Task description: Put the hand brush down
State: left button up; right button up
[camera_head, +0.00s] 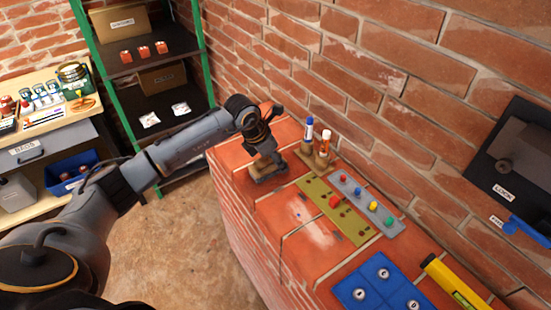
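My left gripper (266,152) is at the far left end of the brick ledge, pointing down. A small tan and dark block, which looks like the hand brush (267,171), is directly under its fingertips. The gripper appears shut on the top of the brush. The brush is at the ledge's surface; I cannot tell whether it rests fully on it. The fingers hide part of the brush. My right gripper is not in view.
The brick ledge (272,212) has a pale dusty patch (318,232). Beside the brush stand markers in a wooden holder (305,181), then an olive strip (345,222) and a grey strip (398,227) with coloured knobs. A blue panel (350,286) and yellow level (455,285) lie nearer.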

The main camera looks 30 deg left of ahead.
aim_at(262, 160)
pick_arm(q)
jog(key=shift+o, duration=0.3)
jog(key=shift+r, duration=0.1)
jog(key=shift+r, duration=0.2)
jog(key=shift+s+a+r, duration=0.1)
jog(key=shift+r, duration=0.25)
jog(key=b+v, duration=0.2)
jog(key=v, duration=0.7)
jog(key=shift+s+r+b, duration=0.2)
jog(key=shift+r+b, duration=0.1)
jog(key=shift+b, duration=0.05)
jog(key=shift+s+a+r, duration=0.2)
jog(key=shift+s+r, duration=0.05)
jog(key=shift+r, duration=0.4)
jog(key=shift+f, duration=0.1)
